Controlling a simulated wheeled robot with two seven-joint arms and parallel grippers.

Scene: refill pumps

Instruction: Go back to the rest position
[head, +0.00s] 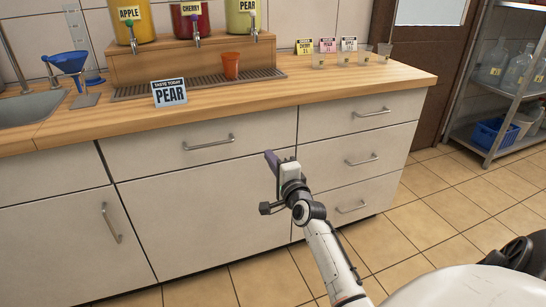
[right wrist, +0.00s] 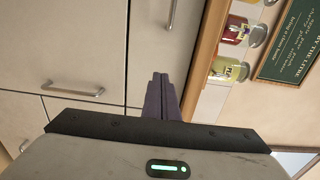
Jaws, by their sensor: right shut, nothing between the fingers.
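My right gripper (head: 271,160) is in front of the white cabinet drawers, below the counter's front edge, and touches nothing that I can make out. In the right wrist view its purple fingers (right wrist: 158,97) are together with nothing between them. My left gripper is in neither view. On the wooden counter (head: 330,92) an orange cup (head: 231,66) stands on the drip tray (head: 200,85) under the dispensers. A sign reading "Taste today PEAR" (head: 170,93) stands at the counter's front.
The cabinet drawers have bar handles (head: 209,143) close to my right gripper. Small cups (head: 364,54) and label cards (head: 327,46) stand at the counter's right. A blue funnel (head: 68,62) is by the sink (head: 28,107). A metal shelf (head: 500,95) stands at right. Tiled floor (head: 440,225) is clear.

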